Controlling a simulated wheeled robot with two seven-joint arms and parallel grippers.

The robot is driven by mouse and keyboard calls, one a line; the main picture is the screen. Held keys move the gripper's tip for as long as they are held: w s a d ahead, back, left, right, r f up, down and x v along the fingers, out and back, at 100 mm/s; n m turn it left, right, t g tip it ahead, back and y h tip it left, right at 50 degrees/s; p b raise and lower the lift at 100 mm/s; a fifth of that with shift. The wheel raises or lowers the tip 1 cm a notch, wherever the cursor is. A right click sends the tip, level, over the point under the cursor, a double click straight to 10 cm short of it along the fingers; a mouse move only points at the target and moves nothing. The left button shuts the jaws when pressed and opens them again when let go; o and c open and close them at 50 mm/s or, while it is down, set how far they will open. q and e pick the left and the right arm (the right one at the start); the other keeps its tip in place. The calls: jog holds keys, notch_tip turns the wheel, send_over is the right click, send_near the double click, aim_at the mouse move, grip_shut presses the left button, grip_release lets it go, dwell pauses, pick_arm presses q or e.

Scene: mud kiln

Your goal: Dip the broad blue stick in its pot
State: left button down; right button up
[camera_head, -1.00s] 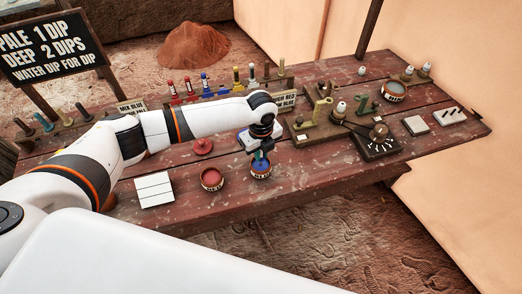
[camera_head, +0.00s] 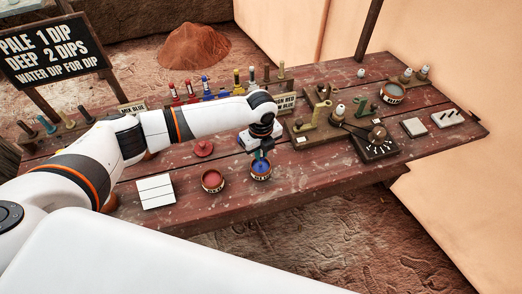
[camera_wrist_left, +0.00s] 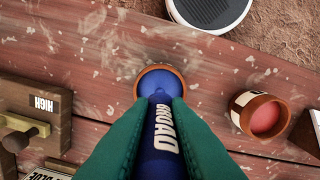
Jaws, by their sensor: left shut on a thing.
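My left gripper (camera_head: 261,154) is shut on a blue stick (camera_wrist_left: 165,130) marked BROAD. Its green fingers (camera_wrist_left: 150,130) show on both sides of the stick in the left wrist view. The stick points down at the blue pot (camera_head: 261,175), which stands near the table's front edge. In the left wrist view the stick's tip overlaps the blue inside the pot's brown rim (camera_wrist_left: 160,69). I cannot tell whether the tip touches the paint. My right gripper is in neither view.
A red pot (camera_head: 212,181) stands just left of the blue one, with a white tile (camera_head: 155,191) further left. A sign (camera_head: 48,48) stands at the back left.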

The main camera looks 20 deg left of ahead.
pick_arm(q)
jog(key=shift+r+p, duration=2.4)
jog(key=shift+r, duration=0.4)
